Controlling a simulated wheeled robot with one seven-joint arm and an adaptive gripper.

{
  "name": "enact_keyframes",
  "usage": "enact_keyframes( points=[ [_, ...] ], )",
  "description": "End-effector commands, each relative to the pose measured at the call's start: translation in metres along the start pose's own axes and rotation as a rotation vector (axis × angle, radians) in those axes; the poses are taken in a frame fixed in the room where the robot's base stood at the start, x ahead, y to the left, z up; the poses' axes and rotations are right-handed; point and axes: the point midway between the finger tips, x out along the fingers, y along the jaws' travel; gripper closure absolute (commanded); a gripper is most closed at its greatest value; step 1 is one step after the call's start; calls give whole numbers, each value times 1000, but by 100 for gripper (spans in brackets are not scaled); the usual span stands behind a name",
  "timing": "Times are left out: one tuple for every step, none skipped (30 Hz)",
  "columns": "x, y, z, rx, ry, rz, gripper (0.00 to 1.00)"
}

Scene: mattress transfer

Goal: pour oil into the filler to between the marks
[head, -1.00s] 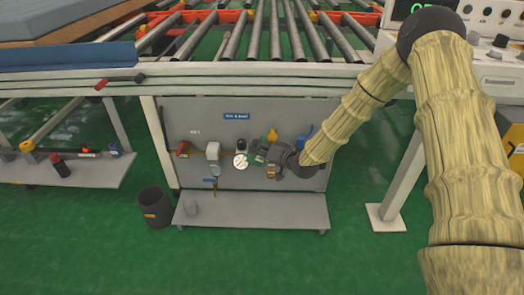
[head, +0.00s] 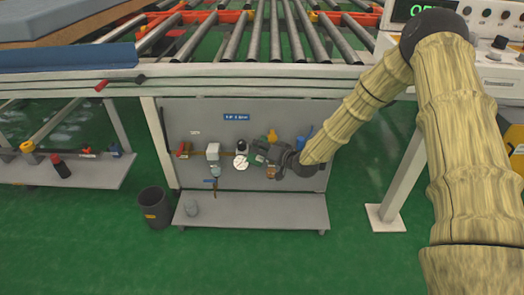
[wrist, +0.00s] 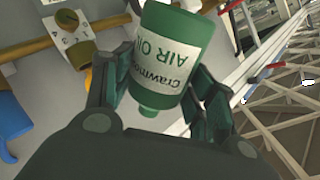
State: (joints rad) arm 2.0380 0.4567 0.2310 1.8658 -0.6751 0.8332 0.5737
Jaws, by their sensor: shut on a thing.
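My gripper (head: 284,157) is shut on a green oil bottle (wrist: 165,55) with a white label reading "AIR OIL". The bottle sits between the fingers in the wrist view, with its narrow green end toward the bottom of that picture. In the head view the bottle (head: 260,151) is small and partly hidden, in front of the grey panel. A small amber bowl (head: 271,172) shows just below the gripper. The filler opening, the marks and any oil flow cannot be made out.
The grey panel (head: 190,120) carries a round white gauge (head: 241,162), a red-handled valve (head: 183,150), a yellow part (head: 272,136) and a blue part (head: 305,135). A shelf (head: 255,213) lies below. A dark bin (head: 154,208) stands at left. The roller conveyor (head: 250,40) is above.

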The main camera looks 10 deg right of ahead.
Motion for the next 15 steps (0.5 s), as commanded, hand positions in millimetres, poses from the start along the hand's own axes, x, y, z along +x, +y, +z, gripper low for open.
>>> enact_keyframes(
  points=[
    [-1,-2,-3,6,-1,-1,78],
    [-1,-2,-3,10,-3,-1,78],
    [-1,-2,-4,15,-6,-1,78],
    [-1,-2,-4,18,-8,-1,78],
    [-1,-2,-4,22,-10,-1,78],
    [-1,-2,-4,26,-12,-1,78],
    [-1,-3,-4,28,-13,-1,78],
    [-1,-3,-5,30,-14,-1,78],
    [-1,-3,-5,32,-15,-1,78],
    [-1,-3,-5,33,-15,-1,78],
    [-1,-3,-4,33,-16,-1,78],
    [-1,-2,-4,33,-16,-1,78],
    [-1,-2,-4,33,-16,-1,78],
    [-1,-2,-4,33,-16,-1,78],
    [-1,-2,-4,33,-16,-1,78]
  ],
)
